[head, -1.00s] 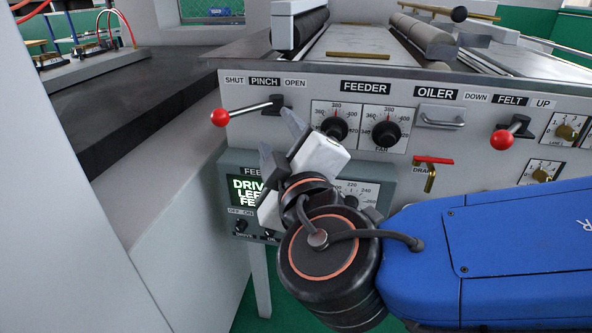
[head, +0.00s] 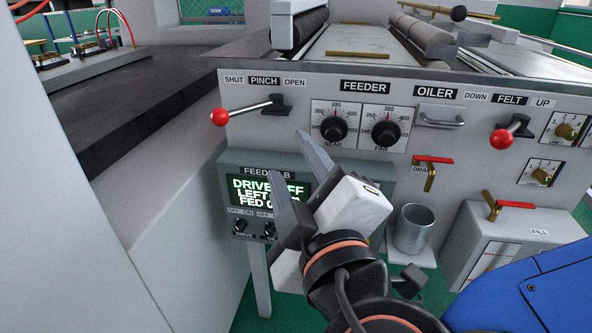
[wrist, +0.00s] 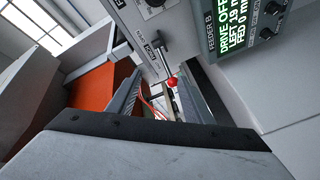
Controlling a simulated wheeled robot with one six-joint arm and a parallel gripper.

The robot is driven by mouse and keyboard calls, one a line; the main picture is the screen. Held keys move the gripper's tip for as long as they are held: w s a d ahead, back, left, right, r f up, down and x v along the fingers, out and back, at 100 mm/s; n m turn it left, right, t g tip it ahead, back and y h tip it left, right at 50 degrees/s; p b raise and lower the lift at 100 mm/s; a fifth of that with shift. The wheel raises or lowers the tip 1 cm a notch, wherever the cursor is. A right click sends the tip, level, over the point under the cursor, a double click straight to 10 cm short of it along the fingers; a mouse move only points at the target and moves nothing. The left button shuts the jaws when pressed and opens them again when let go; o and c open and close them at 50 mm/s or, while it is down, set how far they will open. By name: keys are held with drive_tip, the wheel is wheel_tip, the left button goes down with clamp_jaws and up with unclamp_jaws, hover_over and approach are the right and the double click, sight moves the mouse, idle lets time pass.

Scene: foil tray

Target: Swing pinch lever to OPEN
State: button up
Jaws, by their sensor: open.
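My gripper (head: 289,160) is open and empty. In the head view its fingertips are below and right of the lever, apart from it, in front of the lower panel and the display box. No part of the lever is hidden in the head view.
The feeder display box (head: 270,190) stands close behind my fingers. Feeder dials (head: 334,128), the felt lever (head: 512,131), a red-handled drain valve (head: 432,172) and a metal cup (head: 413,229) are to the right. A pale wall (head: 185,205) bounds the left.

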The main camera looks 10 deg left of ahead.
drive_tip(key=shift+s+d, duration=0.25)
drive_tip(key=shift+s, duration=0.35)
